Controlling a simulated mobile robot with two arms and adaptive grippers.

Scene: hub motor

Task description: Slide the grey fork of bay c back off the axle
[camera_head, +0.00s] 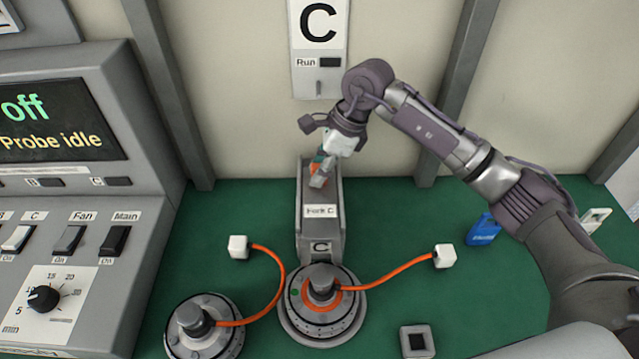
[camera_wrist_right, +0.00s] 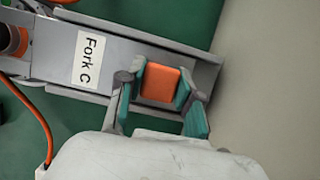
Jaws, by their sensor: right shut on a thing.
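The grey fork of bay C (camera_head: 320,235), labelled "Fork C", lies on the green bench below the C sign. The fork also shows in the right wrist view (camera_wrist_right: 60,50). Its front end is close to the axle (camera_head: 321,283) of the round hub motor (camera_head: 345,310); I cannot tell how far the axle sits in it. My right gripper (camera_head: 319,175) is over the fork's rear end. In the right wrist view its teal-padded fingers (camera_wrist_right: 158,92) are shut on the orange handle (camera_wrist_right: 160,83). My left gripper is out of view.
Another hub motor (camera_head: 203,330) stands at the lower left. Orange cables (camera_head: 390,278) end in white plugs (camera_head: 444,256) on the bench. A grey control console (camera_head: 90,190) fills the left. A blue item (camera_head: 484,231) lies at right. The wall (camera_head: 240,110) is behind the fork.

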